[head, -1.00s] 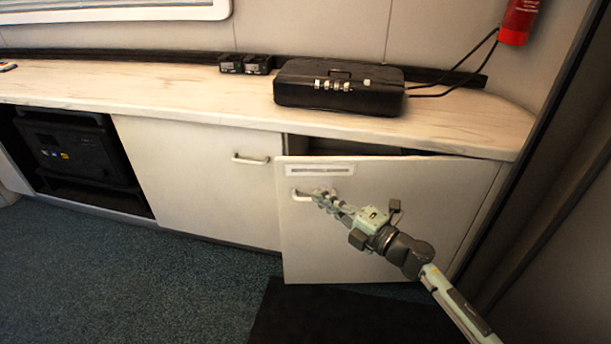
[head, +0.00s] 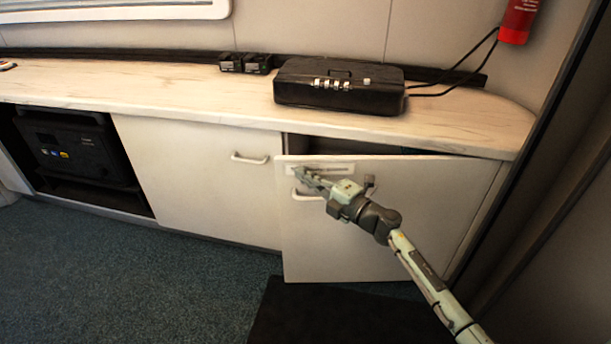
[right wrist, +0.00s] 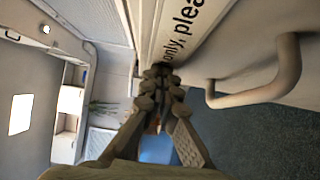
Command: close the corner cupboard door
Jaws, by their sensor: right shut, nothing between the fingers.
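The corner cupboard door (head: 375,240) is a white panel at the right end of the counter, standing ajar with a dark gap (head: 340,146) along its top and left. It has a pale label strip near its upper left and a white handle (head: 304,195). My right gripper (head: 300,172) is shut and empty, in front of the label strip, just above the handle. In the right wrist view its closed fingers (right wrist: 162,72) are beside the lettered label (right wrist: 192,28), with the handle (right wrist: 262,92) to the right. I cannot tell whether the fingertips touch the door. My left gripper is not in view.
A closed cupboard door (head: 200,180) stands to the left, and an open bay holds a black box (head: 70,150). A black case (head: 338,88) and two small dark items lie on the counter (head: 150,90). A dark mat (head: 350,318) covers floor before the door.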

